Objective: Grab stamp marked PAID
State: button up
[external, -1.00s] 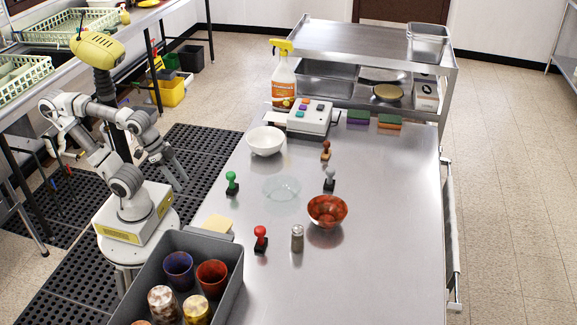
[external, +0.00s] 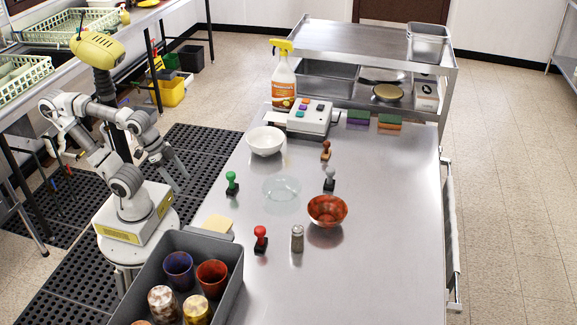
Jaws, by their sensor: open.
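Several stamps with knob handles stand upright on the steel table: a green stamp (external: 232,182) at the left, a red stamp (external: 260,238) at the front, a grey stamp (external: 329,179) and a brown stamp (external: 326,150) on the right side. No PAID marking can be read on any of them, so I cannot tell which one bears it. My gripper (external: 180,174) is open and empty, left of the table and apart from every stamp. The green stamp is the nearest to it.
A glass dish (external: 281,188), white bowl (external: 266,141), red-brown bowl (external: 327,211) and shaker (external: 297,238) stand among the stamps. A grey bin (external: 235,272) with cups is at front left. A button box (external: 310,117) and spray bottle (external: 283,82) stand at the back. The table's front right is clear.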

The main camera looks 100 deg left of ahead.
jog(key=w+a+r+m+y+p, duration=0.3)
jog(key=w+a+r+m, duration=0.2)
jog(key=w+a, duration=0.4)
jog(key=w+a+r+m+y+p, duration=0.3)
jog(key=w+a+r+m, duration=0.25)
jog(key=w, duration=0.65)
jog(key=m+t+y+p, duration=0.1)
jog(key=m+y+p, duration=0.3)
jog(key=m, duration=1)
send_over(325, 152)
jog(key=s+d, duration=0.1)
jog(key=s, duration=0.1)
jog(key=shift+w+d+f, duration=0.1)
jog(key=shift+f, duration=1.6)
jog(key=shift+w+f, duration=0.1)
jog(key=shift+f, duration=1.6)
notch_tip(325, 152, down, 4)
jog(key=shift+f+b, duration=0.25)
jog(key=shift+b, duration=0.85)
jog(key=shift+w+a+f, duration=0.2)
jog(key=shift+w+a, duration=0.15)
jog(key=shift+a, duration=0.2)
jog(key=shift+w+a+f, duration=0.15)
jog(key=shift+w+a, duration=0.2)
jog(key=shift+a, duration=0.2)
grip_shut()
